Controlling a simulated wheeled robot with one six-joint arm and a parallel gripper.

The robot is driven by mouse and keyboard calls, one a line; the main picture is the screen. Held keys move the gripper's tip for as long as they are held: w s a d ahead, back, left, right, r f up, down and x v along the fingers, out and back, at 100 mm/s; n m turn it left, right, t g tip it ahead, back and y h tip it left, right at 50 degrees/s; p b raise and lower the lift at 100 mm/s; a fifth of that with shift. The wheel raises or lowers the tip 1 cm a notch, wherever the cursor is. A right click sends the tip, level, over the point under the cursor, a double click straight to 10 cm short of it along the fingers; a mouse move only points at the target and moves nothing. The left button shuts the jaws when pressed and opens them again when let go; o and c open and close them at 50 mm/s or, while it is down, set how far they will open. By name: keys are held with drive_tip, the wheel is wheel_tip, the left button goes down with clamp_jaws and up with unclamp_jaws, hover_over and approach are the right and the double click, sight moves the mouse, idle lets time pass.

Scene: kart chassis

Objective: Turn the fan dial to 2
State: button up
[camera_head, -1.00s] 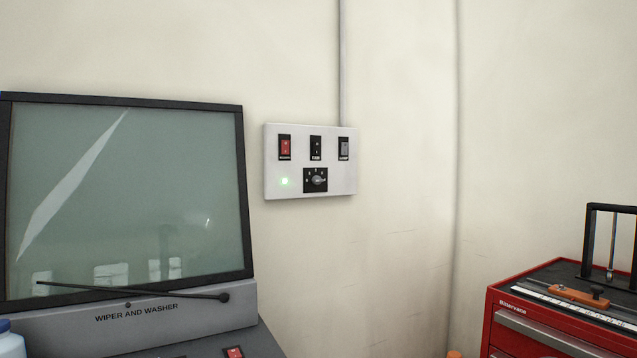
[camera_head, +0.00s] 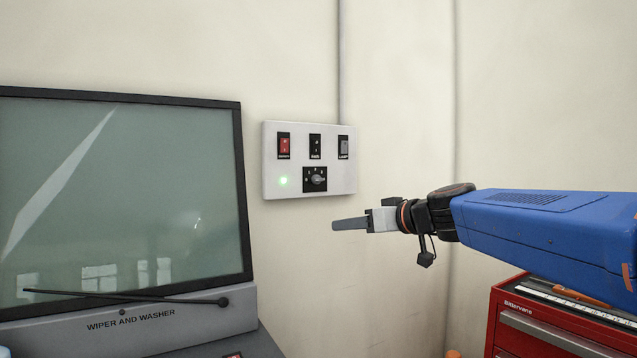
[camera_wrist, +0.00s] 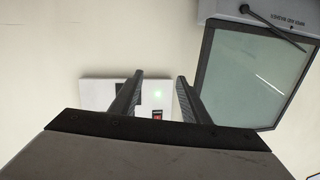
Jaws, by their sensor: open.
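The fan dial (camera_head: 318,179) is a grey knob on a black square plate, low on a white wall panel (camera_head: 270,160). Its marks are too small to read. My gripper (camera_head: 337,224) is in front of the wall, below and a little right of the panel in the head view, apart from it. In the wrist view, my gripper (camera_wrist: 160,78) is open and empty, its two fingers spread. The panel (camera_wrist: 98,90) shows between and left of the fingers, upside down. The left finger hides part of the dial's black plate there.
The panel also has a red switch (camera_head: 284,146), a black switch (camera_head: 315,146), a grey switch (camera_head: 344,147) and a lit green lamp (camera_head: 283,181). A windscreen rig (camera_head: 120,311) stands left. A red tool chest (camera_head: 510,325) stands lower right, under my arm.

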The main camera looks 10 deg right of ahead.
sight(320, 179)
drive_tip(key=w+d+r+t, duration=0.3)
drive_tip(key=w+d+r, duration=0.2)
drive_tip(key=w+r, duration=0.4)
drive_tip(key=shift+h, duration=0.3)
drive_tip(key=x, duration=1.7)
drive_tip(key=shift+w+a+r, duration=0.1)
drive_tip(key=shift+a+r, duration=0.05)
drive_tip(key=shift+r, duration=0.2)
drive_tip(key=shift+c, duration=0.3)
drive_tip(key=c, duration=0.9)
